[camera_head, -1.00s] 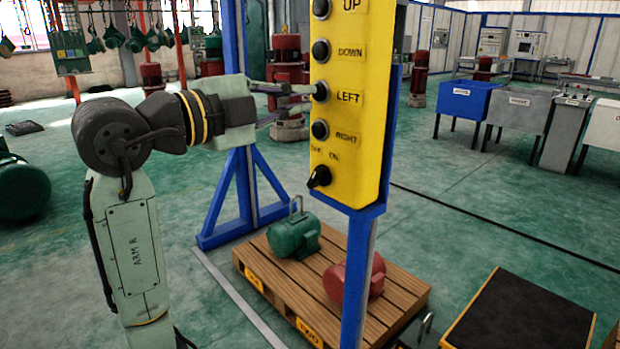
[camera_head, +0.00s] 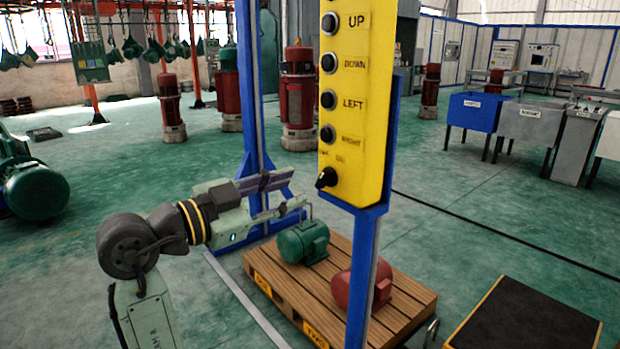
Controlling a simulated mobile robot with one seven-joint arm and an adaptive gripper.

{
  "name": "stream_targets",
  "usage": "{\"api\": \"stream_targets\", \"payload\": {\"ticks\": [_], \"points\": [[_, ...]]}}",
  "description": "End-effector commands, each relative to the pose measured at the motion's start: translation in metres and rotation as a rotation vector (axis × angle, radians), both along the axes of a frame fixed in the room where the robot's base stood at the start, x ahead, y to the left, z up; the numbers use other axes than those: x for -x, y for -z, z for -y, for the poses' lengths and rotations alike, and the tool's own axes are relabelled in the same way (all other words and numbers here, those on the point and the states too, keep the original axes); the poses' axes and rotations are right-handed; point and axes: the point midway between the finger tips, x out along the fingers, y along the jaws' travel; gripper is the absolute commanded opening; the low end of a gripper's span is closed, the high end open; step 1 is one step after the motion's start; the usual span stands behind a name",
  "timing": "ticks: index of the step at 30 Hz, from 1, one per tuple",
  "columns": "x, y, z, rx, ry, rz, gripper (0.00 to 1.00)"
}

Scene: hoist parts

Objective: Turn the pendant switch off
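The yellow pendant (camera_head: 355,110) stands upright on a blue post, with black buttons labelled UP, DOWN, LEFT and RIGHT in a column. The black rotary switch (camera_head: 326,178) is at its lower left, below small OFF/ON lettering too small to read surely now. The switch knob is tilted, its pale mark toward the lower left. My gripper (camera_head: 295,190) is left of the pendant, near the switch's height and apart from it. Its two fingers are spread, one higher and one lower, with nothing between them.
A wooden pallet (camera_head: 405,312) below holds a green motor (camera_head: 303,243) and a red motor (camera_head: 358,285). A blue stand (camera_head: 250,90) rises behind my gripper. A black-topped platform (camera_head: 525,318) lies at lower right. Open green floor lies between.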

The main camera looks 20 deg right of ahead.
Motion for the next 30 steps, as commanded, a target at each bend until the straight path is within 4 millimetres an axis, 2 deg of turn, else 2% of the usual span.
{"api": "stream_targets", "payload": {"ticks": [1, 6, 12, 23, 30], "points": [[-0.003, -0.002, 0.011, 0.000, 0.004, -0.001, 0.31], [-0.013, -0.002, 0.039, -0.001, 0.003, 0.001, 0.31], [-0.021, -0.001, 0.058, -0.001, 0.001, 0.001, 0.31], [-0.022, 0.000, 0.062, 0.000, -0.001, 0.002, 0.30], [-0.022, 0.000, 0.061, -0.001, -0.001, 0.003, 0.14]]}}
